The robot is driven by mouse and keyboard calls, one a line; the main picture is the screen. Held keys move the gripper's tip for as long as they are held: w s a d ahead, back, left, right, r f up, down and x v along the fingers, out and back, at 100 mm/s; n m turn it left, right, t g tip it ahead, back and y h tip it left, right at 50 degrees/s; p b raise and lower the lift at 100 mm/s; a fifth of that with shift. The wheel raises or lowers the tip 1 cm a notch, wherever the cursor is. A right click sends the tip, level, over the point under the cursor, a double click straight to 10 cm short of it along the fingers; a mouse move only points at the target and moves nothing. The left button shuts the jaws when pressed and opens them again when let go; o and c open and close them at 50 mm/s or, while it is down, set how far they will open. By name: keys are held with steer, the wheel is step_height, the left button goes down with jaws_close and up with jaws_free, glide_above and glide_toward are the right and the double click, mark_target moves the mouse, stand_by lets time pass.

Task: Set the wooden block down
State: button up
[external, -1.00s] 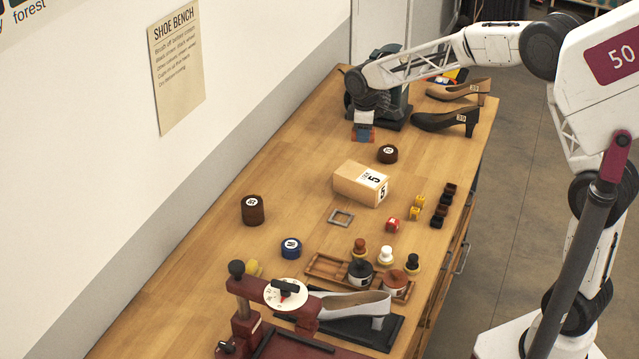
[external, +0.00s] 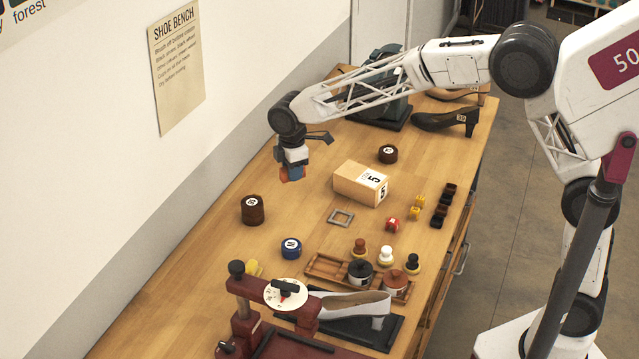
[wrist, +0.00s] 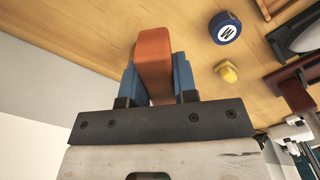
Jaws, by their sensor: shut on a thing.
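The wooden block (wrist: 153,66), reddish-brown with rounded edges, is between the two blue fingers of my gripper (wrist: 154,78) in the wrist view. The fingers are shut on its sides. In the external view my gripper (external: 291,170) is over the back left part of the bench, and the block (external: 284,179) shows as a small orange patch at its lower end. The block appears to be above the tabletop; its exact height is hard to tell. Part of it is hidden by the fingers.
The wooden bench (external: 200,262) is clear below and left of my gripper. A carton marked 5 (external: 352,184) stands to the right.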

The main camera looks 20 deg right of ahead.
steer(key=s+a+n, duration=0.8)
steer(key=s+a, duration=1.6)
steer(key=a, duration=0.1)
steer(key=f, duration=0.5)
steer(key=shift+a+f, duration=0.1)
steer(key=shift+a, duration=0.15)
steer(key=shift+f, duration=2.5)
steer(key=shift+f, duration=0.15)
steer(key=shift+f, duration=2.35)
steer(key=shift+f, duration=0.1)
